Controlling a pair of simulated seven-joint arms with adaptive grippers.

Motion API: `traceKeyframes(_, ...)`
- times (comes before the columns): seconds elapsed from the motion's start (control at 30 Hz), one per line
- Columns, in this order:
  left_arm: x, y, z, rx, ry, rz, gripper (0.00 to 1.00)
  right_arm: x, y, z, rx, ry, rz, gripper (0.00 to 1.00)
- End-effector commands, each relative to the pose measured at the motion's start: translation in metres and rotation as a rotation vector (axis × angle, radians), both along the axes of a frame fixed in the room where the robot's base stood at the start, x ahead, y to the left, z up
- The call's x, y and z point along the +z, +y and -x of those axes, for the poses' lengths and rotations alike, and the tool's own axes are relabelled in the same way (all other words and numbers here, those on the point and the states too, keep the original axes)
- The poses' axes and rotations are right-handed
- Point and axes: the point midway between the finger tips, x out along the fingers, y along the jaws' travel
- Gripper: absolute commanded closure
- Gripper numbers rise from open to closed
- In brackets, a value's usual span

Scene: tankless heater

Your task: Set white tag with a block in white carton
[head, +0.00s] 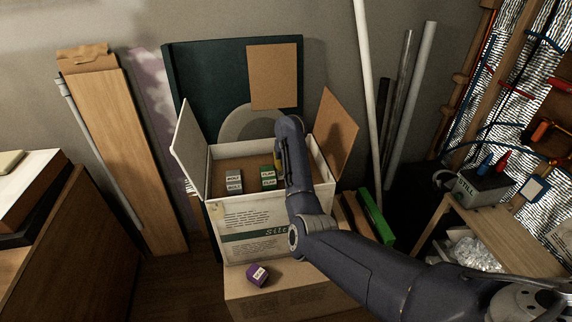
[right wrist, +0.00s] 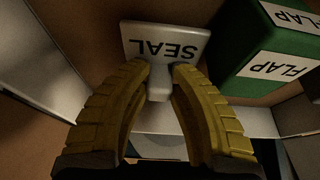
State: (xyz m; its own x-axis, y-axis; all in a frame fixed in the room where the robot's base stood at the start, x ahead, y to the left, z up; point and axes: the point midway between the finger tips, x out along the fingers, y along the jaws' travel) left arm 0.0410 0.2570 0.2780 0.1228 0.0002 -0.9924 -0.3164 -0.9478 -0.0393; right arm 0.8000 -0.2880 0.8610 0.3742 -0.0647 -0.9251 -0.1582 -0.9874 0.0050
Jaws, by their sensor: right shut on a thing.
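The white carton (head: 262,214) stands open, its flaps spread. My right gripper (right wrist: 160,76) reaches down at the carton's right side and is shut on the stem of a white tag (right wrist: 165,42) printed SEAL. In the right wrist view the tag is beside a green block (right wrist: 245,58) labelled FLAP, with a narrow gap between them. In the head view the green block (head: 268,178) sits inside the carton, right of a grey block (head: 234,182). My right arm hides the tag there. My left gripper is not in view.
A purple block (head: 257,275) lies on the brown box (head: 285,300) in front of the carton. A white flap (head: 188,145) rises at left and a brown flap (head: 335,135) at right. A wooden stand (head: 490,230) is farther right.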

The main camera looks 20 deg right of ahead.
Motion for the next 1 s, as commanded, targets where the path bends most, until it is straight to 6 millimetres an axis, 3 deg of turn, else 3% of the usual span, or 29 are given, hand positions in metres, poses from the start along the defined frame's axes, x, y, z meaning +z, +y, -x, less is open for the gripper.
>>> traceKeyframes(0.93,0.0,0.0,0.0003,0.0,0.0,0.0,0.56,-0.0099,-0.0003,0.0,0.0,0.0,0.0,1.0)
traceKeyframes(0.97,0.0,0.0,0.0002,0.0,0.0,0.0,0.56,-0.0099,-0.0003,0.0,0.0,0.0,0.001,0.76)
traceKeyframes(1.0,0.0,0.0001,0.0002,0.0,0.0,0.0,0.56,-0.0098,-0.0003,-0.0001,0.0,0.0,0.0,0.71)
